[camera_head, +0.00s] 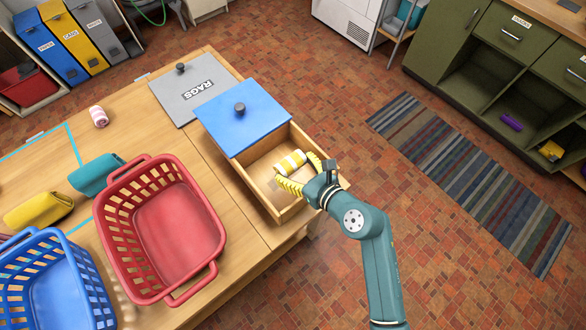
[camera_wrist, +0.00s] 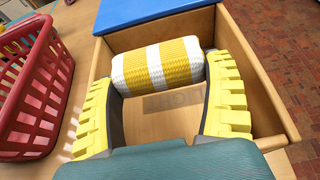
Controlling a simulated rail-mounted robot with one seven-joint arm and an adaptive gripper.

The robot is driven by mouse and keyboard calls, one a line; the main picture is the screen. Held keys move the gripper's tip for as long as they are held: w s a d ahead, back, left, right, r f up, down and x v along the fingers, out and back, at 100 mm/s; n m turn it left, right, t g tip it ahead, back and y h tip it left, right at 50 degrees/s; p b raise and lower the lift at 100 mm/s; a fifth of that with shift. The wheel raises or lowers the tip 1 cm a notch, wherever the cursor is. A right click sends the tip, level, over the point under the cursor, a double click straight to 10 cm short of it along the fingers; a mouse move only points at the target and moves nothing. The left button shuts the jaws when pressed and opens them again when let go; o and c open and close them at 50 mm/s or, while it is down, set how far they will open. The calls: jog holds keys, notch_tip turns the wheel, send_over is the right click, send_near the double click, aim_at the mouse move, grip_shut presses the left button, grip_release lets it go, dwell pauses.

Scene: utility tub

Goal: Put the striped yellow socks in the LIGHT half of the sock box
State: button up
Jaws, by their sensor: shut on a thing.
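The striped yellow socks (camera_head: 290,162) are a roll with yellow and white bands. My gripper (camera_head: 295,170) is shut on the roll, one yellow ribbed finger at each end. The wrist view also shows the socks (camera_wrist: 158,64) between the fingers. They are over or inside the open near half of the wooden sock box (camera_head: 257,189); whether they touch its floor I cannot tell. A floor label (camera_wrist: 178,100), partly hidden by the socks, seems to read LIGHT. A blue lid (camera_head: 240,117) with a dark knob covers the box's far half.
A grey lid marked RAGS (camera_head: 193,88) lies beyond the box. A red basket (camera_head: 163,240) stands left of it, with a blue basket (camera_head: 50,285) farther left. A pink striped roll (camera_head: 98,116), teal cloth (camera_head: 97,174) and yellow cloth (camera_head: 40,210) lie on the table.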

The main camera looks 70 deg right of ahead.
notch_tip(320, 180, down, 4)
jog(key=shift+f+b, duration=0.1)
jog(key=shift+b, duration=0.6)
jog(key=shift+f, duration=0.75)
jog(key=o, duration=0.9)
jog(key=shift+a+f, duration=0.1)
jog(key=shift+f, duration=0.15)
jog(key=shift+o, duration=0.2)
jog(key=shift+r, duration=0.35)
jog(key=r+p+v, duration=0.1)
jog(key=v, duration=1.1)
jog(key=shift+p, duration=0.35)
jog(key=shift+r, duration=0.15)
